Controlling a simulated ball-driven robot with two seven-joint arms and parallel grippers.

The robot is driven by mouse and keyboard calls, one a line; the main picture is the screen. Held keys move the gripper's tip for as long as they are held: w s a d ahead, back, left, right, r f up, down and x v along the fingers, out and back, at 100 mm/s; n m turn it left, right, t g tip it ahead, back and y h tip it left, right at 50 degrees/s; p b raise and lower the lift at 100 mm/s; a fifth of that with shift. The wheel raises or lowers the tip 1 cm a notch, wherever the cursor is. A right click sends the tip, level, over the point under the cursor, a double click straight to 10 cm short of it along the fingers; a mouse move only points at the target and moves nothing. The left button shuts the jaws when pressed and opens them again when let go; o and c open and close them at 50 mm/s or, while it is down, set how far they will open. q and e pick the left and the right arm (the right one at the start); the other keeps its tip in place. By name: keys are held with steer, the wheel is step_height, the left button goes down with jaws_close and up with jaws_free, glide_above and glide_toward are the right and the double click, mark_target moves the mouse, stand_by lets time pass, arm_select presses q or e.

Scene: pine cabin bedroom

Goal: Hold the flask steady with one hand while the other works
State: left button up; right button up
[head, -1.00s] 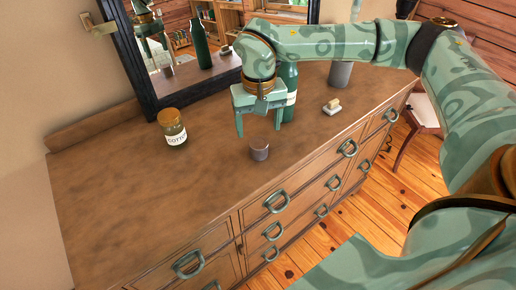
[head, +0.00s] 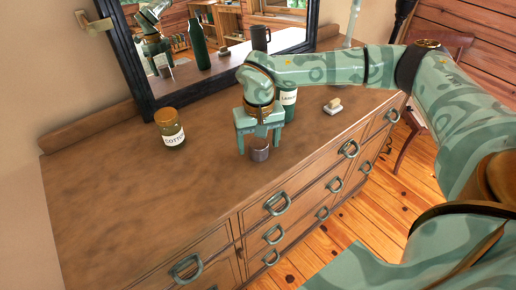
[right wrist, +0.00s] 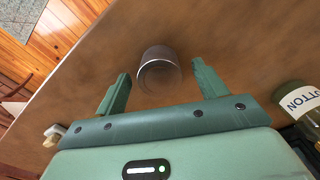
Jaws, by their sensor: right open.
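A green bottle (head: 289,104) with a white label, which may be the flask, stands upright on the dresser, partly hidden behind my right gripper. A small grey cup (head: 260,155) stands on the dresser top in front of it. My right gripper (head: 259,147) is open and points down at the cup. In the right wrist view the cup (right wrist: 158,72) lies between the two spread fingers (right wrist: 160,80), near their tips, with a gap on each side. My left gripper is not in view.
A jar labelled cotton (head: 171,128) stands left of the cup. A small light block-like object (head: 333,106) lies to the right. A dark-framed mirror (head: 145,90) stands at the back. The left dresser top (head: 120,190) is clear.

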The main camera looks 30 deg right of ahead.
steer(key=shift+f, duration=0.6)
steer(key=c, duration=1.1)
steer(key=shift+o, duration=0.2)
steer(key=shift+r, duration=0.1)
steer(key=shift+r, duration=0.6)
steer(key=r, duration=0.1)
steer(key=r+p, duration=0.1)
steer(key=shift+a+r, duration=0.25)
steer(key=shift+r, duration=0.1)
steer(key=a+r+p, duration=0.1)
steer(key=a+r, duration=0.3)
steer(key=a, duration=0.2)
steer(key=s+a+r, duration=0.1)
steer(key=a+r, duration=0.4)
steer(key=a, duration=0.2)
steer(key=shift+a+p, duration=0.25)
steer(key=shift+p, duration=0.15)
